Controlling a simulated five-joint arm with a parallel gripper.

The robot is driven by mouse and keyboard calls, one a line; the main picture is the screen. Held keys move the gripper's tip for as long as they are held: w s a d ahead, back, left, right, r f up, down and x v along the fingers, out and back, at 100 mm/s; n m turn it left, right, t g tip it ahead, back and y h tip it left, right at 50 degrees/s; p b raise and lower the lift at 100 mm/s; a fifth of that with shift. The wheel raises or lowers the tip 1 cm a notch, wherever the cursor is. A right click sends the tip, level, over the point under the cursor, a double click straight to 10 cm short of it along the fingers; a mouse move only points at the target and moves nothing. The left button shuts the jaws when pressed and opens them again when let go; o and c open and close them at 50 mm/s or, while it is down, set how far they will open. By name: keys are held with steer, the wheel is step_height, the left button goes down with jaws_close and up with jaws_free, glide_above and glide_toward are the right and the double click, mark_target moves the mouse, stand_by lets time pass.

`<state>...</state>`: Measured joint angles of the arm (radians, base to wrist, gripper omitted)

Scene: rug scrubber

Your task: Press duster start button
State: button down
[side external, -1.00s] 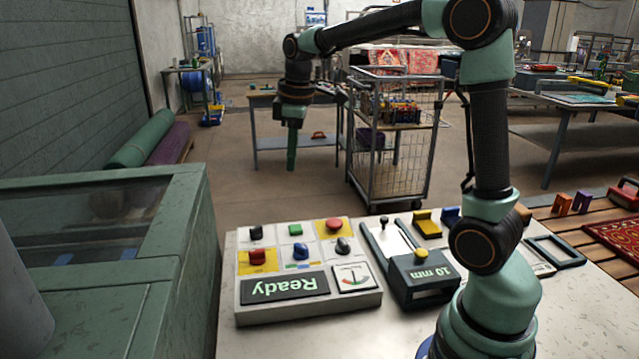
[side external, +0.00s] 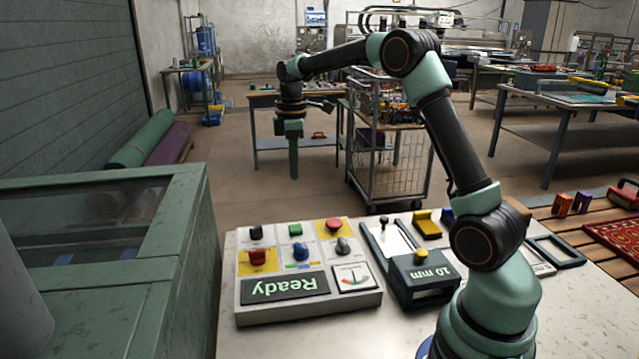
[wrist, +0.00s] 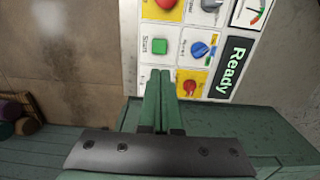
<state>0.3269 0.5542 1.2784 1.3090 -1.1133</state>
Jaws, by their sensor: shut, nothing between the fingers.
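The control panel (side external: 310,303) lies on the pale table. Its green start button (side external: 295,230) is in the back row, between a black knob (side external: 256,232) and a red mushroom button (side external: 333,224) on yellow. In the wrist view the green button (wrist: 160,47) has "Start" printed beside it. My gripper (side external: 294,174) hangs pointing down, shut and empty, well above the panel in the side view. In the wrist view my gripper (wrist: 158,73) appears just below the green button in the picture, with a gap between them. It hides part of the panel there.
The panel also has a blue selector (side external: 300,252), a red knob (side external: 257,258) and a "Ready" display (side external: 285,287). A "10 mm" device (side external: 422,278) stands right of the panel. A green machine (side external: 150,290) stands at left. The air above the panel is clear.

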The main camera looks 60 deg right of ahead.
mark_target(297, 229)
step_height(297, 229, down, 14)
stand_by(0.6)
steer(key=shift+s+f, duration=0.1)
steer(key=shift+f, duration=1.05)
step_height(297, 229, up, 15)
steer(key=shift+w, duration=0.3)
steer(key=shift+r, duration=0.1)
